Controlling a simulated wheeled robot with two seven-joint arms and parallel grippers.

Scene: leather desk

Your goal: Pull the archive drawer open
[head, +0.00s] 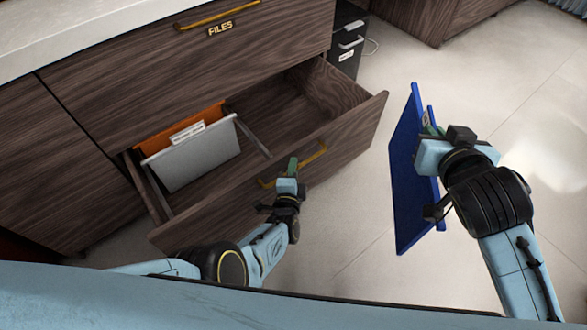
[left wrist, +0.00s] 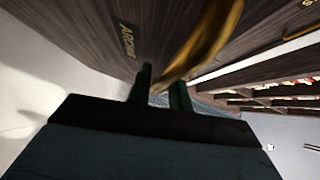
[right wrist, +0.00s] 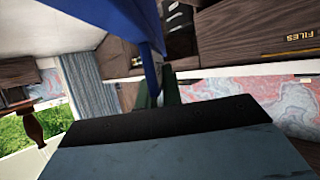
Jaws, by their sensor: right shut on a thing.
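The archive drawer (head: 352,135) is a dark wood drawer standing pulled out below the FILES drawer. Its label (left wrist: 127,40) shows in the left wrist view. Its gold bar handle (head: 313,158) is on the front panel. My left gripper (head: 291,166) is at the handle, and its fingers are apart. In the left wrist view the handle (left wrist: 205,45) runs down to the gap between the fingertips; I cannot tell if they touch it. My right gripper (head: 430,135) is shut on a blue folder (head: 408,170), held upright in the air right of the drawer.
In the drawer an orange folder (head: 207,117) and a grey folder (head: 197,158) hang at the left; its right part is empty. The closed FILES drawer (head: 200,70) is above. A dark cabinet (head: 347,45) stands behind. The floor (head: 480,70) at right is clear.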

